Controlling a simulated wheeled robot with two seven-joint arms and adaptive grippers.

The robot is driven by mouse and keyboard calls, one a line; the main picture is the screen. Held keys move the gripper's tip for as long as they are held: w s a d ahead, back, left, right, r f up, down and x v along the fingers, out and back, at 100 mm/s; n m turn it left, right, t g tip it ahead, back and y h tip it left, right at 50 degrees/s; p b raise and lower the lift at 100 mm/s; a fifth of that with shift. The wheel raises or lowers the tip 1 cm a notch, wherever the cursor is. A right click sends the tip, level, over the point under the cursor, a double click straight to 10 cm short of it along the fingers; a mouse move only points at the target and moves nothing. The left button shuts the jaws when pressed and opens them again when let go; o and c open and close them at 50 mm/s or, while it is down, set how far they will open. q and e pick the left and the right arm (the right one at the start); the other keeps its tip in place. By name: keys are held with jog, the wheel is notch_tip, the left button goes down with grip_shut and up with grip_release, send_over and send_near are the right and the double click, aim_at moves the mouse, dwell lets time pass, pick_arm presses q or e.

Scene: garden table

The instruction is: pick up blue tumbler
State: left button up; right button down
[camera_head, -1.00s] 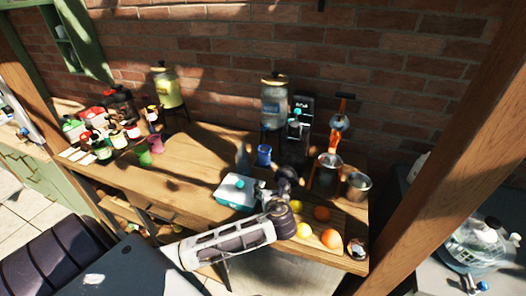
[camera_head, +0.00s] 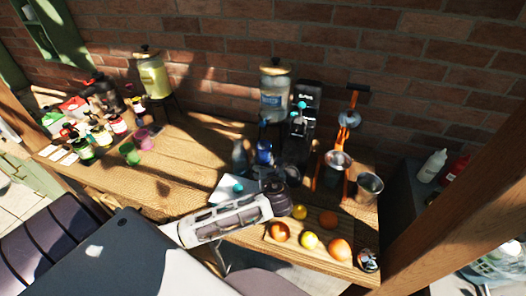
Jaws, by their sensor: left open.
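The blue tumbler (camera_head: 264,152) stands on the wooden garden table (camera_head: 190,165), in front of the clear drink dispenser and beside a grey bottle. My left arm comes in from the lower left over the table's front edge. My left gripper (camera_head: 273,182) is dark and blurred, just in front of the tumbler, open and apparently empty. Its fingertips are hard to make out against the dark machine behind, so I cannot tell whether they touch the tumbler. My right gripper is not in view.
A grey bottle (camera_head: 239,158) stands left of the tumbler, a black machine (camera_head: 305,98) right. Metal cups (camera_head: 338,160), several fruits (camera_head: 328,219), a clear dispenser (camera_head: 274,95) and a white-teal box (camera_head: 226,189) are close. Green (camera_head: 130,153) and pink cups stand left.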

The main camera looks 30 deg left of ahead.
aim_at(264, 156)
pick_arm(q)
jog(key=shift+s+d+r, duration=0.1)
jog(key=shift+s+d, duration=0.05)
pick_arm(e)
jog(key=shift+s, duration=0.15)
pick_arm(q)
jog(key=shift+p+x, duration=0.35)
jog(key=shift+x, duration=3.85)
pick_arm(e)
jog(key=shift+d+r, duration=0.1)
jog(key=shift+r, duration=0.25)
pick_arm(q)
jog(key=shift+w, duration=0.2)
jog(key=shift+p+x, duration=0.45)
jog(key=shift+x, duration=2.2)
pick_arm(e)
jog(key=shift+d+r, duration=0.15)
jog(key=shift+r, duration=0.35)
